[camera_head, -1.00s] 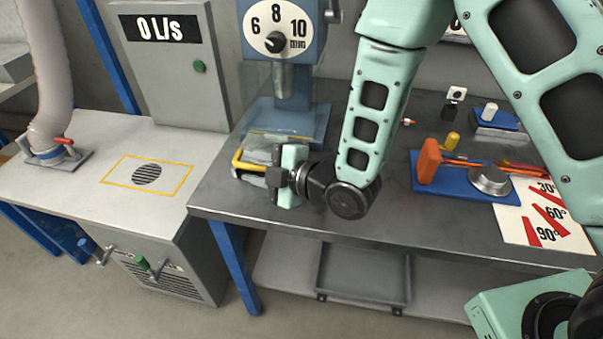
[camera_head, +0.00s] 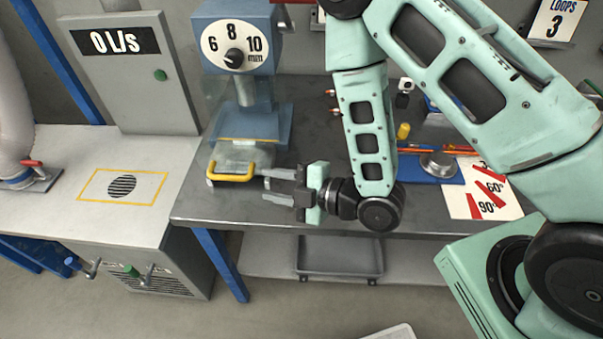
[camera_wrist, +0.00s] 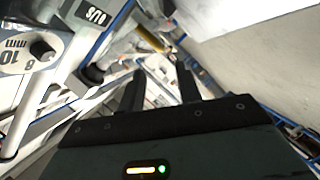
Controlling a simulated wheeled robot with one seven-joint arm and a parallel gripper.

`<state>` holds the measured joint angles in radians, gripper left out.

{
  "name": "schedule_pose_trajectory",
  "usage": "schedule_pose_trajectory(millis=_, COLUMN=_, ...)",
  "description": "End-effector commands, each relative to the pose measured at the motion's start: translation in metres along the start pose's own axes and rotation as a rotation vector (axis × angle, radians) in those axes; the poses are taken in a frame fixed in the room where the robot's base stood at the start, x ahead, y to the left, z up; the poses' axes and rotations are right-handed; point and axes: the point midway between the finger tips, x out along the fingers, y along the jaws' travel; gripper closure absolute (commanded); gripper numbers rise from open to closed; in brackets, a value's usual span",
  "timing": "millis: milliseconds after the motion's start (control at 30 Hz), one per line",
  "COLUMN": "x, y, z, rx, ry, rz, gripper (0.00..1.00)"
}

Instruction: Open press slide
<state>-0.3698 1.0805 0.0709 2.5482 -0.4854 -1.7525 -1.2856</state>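The blue press (camera_head: 270,125) with a dial marked 6, 8 and 10 mm stands on the metal bench. Its clear slide (camera_head: 236,153) sits at the front, with a yellow handle (camera_head: 231,179) across its near end. My gripper (camera_head: 266,185) is right of the handle, apart from it in the head view. Its two fingers are spread with nothing visible between them. In the wrist view my fingers (camera_wrist: 160,85) are also apart, and a yellow bar (camera_wrist: 150,38), which looks like the handle, lies beyond them. The wrist view is tilted and crowded.
A control box (camera_head: 135,75) reading 0 L/s stands left, above a table with a yellow-outlined grate (camera_head: 122,186). Right of my arm are a blue bending fixture (camera_head: 440,166) and an angle card (camera_head: 484,203). A grey tray (camera_head: 341,256) is below the bench.

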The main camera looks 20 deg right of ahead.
Motion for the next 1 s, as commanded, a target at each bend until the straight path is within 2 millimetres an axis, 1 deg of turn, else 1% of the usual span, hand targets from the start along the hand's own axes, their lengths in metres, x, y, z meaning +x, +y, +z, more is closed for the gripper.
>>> schedule_pose_trajectory(millis=33, x=-0.009, y=0.004, z=-0.003, rx=0.002, ry=-0.004, rz=-0.005, gripper=0.66)
schedule_pose_trajectory(millis=200, x=-0.031, y=0.004, z=-0.003, rx=0.003, ry=-0.004, rz=-0.005, gripper=0.66)
schedule_pose_trajectory(millis=400, x=-0.049, y=0.002, z=-0.001, rx=0.001, ry=-0.002, rz=-0.003, gripper=0.66)
schedule_pose_trajectory(millis=600, x=-0.055, y=0.0, z=0.0, rx=0.0, ry=-0.001, rz=-0.001, gripper=0.66)
schedule_pose_trajectory(millis=1000, x=-0.055, y=0.0, z=0.0, rx=0.0, ry=-0.001, rz=-0.001, gripper=0.66)
